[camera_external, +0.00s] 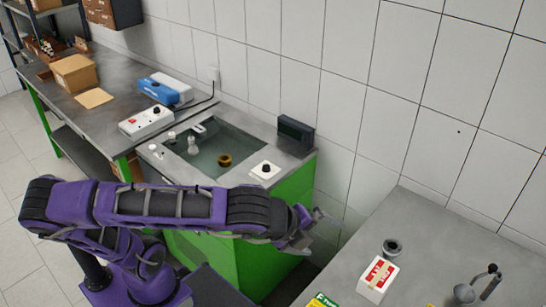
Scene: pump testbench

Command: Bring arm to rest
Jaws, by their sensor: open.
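My arm stretches across the lower left of the external view, purple and black, roughly level. It reaches from my base at the left toward the gap between the two benches. My gripper (318,224) is at its right end, open, with nothing visible between its fingers. It is in front of the green sink cabinet's right side, apart from the grey table at the right. The fingertips are small in the picture, and part of the wrist blends into the dark gap behind.
The green cabinet with a sink (268,152) holds a brass ring (225,160). A dark box (295,136) stands at its back edge. The right table (425,235) carries a red-and-white box (378,279), a dark round part (392,248) and a lever device (466,293). A workbench (115,118) is at left.

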